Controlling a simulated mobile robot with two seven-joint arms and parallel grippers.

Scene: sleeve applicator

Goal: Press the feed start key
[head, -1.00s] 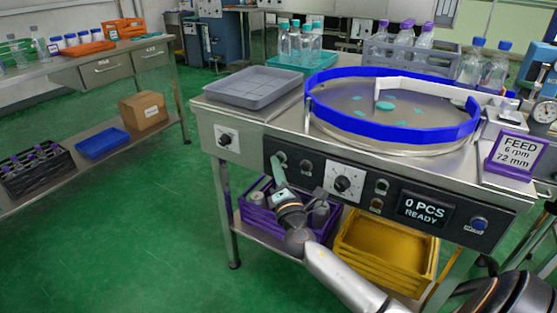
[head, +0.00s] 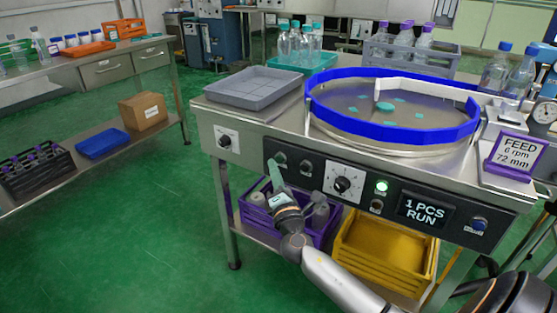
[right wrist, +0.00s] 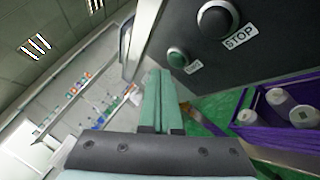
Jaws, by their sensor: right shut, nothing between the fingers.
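In the right wrist view the fingertips (right wrist: 159,74) appear slightly apart from the key. The display (head: 424,211) reads "1 PCS RUN" and the green lamp (head: 382,186) is lit. My left gripper is not in view.
A white dial (head: 343,184) is right of the two buttons. A blue-rimmed round table (head: 390,125) with teal pieces is on top. A purple crate (head: 330,226) and a yellow crate (head: 384,252) stand on the shelf below. Green floor lies open at left.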

